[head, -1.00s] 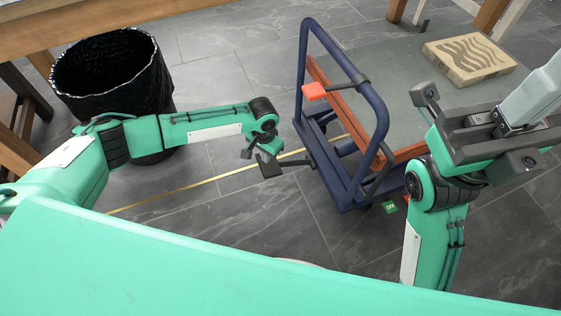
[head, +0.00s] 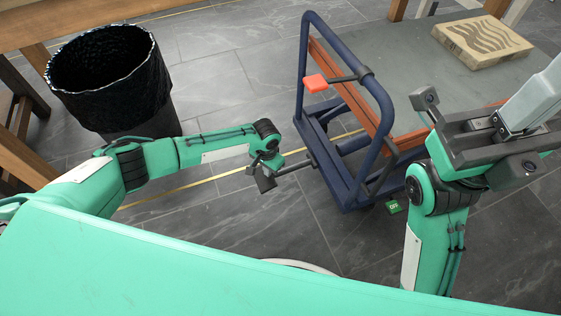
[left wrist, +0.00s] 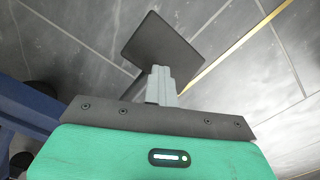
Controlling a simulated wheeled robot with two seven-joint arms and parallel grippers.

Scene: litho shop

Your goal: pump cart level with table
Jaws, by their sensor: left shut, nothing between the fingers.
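The pump cart has a blue tube frame with a handle (head: 380,95), a grey platform (head: 400,65) and an orange-red edge band (head: 345,90). A dark pedal plate (head: 265,182) sits on a rod on the cart's near left side; it also shows in the left wrist view (left wrist: 158,42). My left gripper (left wrist: 161,72) is shut and empty at the pedal plate, overlapping it in that view; I cannot tell whether they touch. A red pad (head: 316,83) is on a short lever at the handle. My right gripper (head: 535,98) is raised at the right, its fingertips unclear.
A patterned block (head: 482,42) lies on the cart platform. A black bin (head: 150,85) stands behind my left arm. A wooden table (head: 60,28) is at the upper left. A green tag (head: 393,206) is low on the cart. Floor between bin and cart is clear.

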